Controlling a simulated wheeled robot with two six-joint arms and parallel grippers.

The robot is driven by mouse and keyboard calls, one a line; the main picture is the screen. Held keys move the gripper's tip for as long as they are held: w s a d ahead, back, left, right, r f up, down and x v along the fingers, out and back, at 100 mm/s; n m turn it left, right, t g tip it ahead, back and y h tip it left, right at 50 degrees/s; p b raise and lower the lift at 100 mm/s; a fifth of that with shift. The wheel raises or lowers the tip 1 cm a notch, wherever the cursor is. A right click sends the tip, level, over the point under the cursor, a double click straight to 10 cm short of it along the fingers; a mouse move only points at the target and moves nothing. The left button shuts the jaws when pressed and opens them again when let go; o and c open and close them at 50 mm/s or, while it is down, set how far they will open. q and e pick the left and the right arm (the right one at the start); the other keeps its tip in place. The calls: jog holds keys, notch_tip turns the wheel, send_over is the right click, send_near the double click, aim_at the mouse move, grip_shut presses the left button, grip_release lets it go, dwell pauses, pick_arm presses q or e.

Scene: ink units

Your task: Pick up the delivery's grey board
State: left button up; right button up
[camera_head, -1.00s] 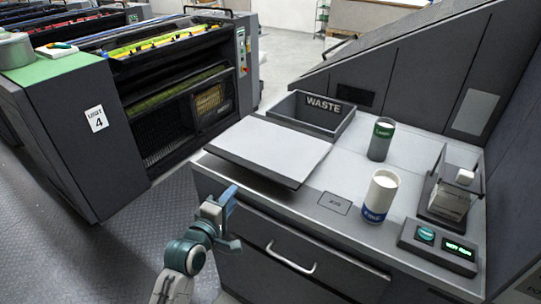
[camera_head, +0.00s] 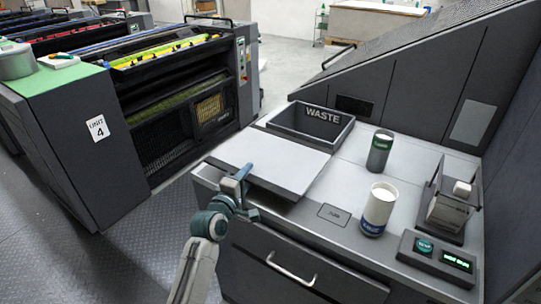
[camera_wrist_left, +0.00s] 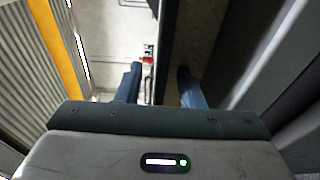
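The grey board (camera_head: 277,158) is a flat light-grey panel lying at the front left of the delivery's top, with its near edge reaching out over the front. My left gripper (camera_head: 241,182) is at the board's near left edge. One finger shows at the level of the board's top face; the other is partly hidden. In the left wrist view the two fingers (camera_wrist_left: 160,88) are apart, with a dark upright strip between them. I cannot tell for sure whether that strip is the board's edge, or whether a finger touches it. My right gripper is not in view.
The waste bin (camera_head: 309,126) stands behind the board. A green-labelled can (camera_head: 380,151) and a white-and-blue can (camera_head: 377,211) stand to the right, with a clear-sided holder (camera_head: 452,206) and a button panel (camera_head: 436,257). A drawer handle (camera_head: 290,271) is below.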

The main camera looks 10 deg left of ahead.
pick_arm(q)
jog(key=shift+c, duration=0.4)
grip_shut()
jog(key=shift+r, duration=0.15)
